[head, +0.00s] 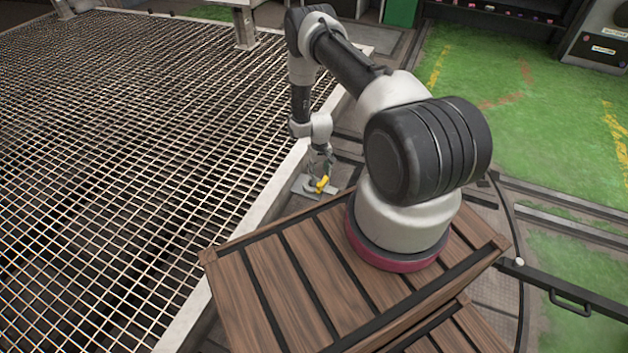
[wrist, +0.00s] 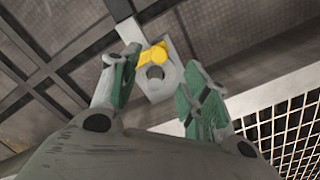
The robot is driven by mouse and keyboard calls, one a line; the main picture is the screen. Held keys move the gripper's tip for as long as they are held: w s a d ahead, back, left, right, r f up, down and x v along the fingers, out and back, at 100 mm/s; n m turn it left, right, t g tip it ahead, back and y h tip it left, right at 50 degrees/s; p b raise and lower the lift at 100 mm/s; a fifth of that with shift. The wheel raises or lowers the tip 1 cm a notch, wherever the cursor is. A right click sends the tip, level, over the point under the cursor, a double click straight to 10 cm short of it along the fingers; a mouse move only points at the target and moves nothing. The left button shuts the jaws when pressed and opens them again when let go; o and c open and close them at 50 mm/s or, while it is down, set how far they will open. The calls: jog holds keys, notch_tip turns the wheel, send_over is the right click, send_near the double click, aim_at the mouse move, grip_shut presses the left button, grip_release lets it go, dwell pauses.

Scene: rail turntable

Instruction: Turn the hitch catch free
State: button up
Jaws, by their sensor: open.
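The hitch catch (wrist: 152,56) is a small yellow lever on a grey metal plate with a round hole (wrist: 155,73). In the head view the yellow catch (head: 322,184) shows low beside the mesh platform's edge, just under my gripper (head: 320,165). In the wrist view my gripper (wrist: 158,92) is open, with its green-padded fingers apart. The catch appears between the fingertips, nearer the left finger. I cannot tell whether that finger touches it. The grey plate (head: 300,186) is partly hidden by the gripper and the catch.
A large mesh platform (head: 120,150) with a pale raised edge (head: 240,228) lies left of the catch. My wooden-slatted base is close in front. Rails (head: 575,220) and green floor (head: 545,110) lie to the right. Dark grey floor plates surround the catch.

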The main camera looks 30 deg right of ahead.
aim_at(319, 184)
jog(key=shift+w+f, duration=0.1)
jog(key=shift+f, duration=0.25)
notch_tip(319, 184, down, 7)
jog(key=shift+f, duration=0.1)
grip_shut()
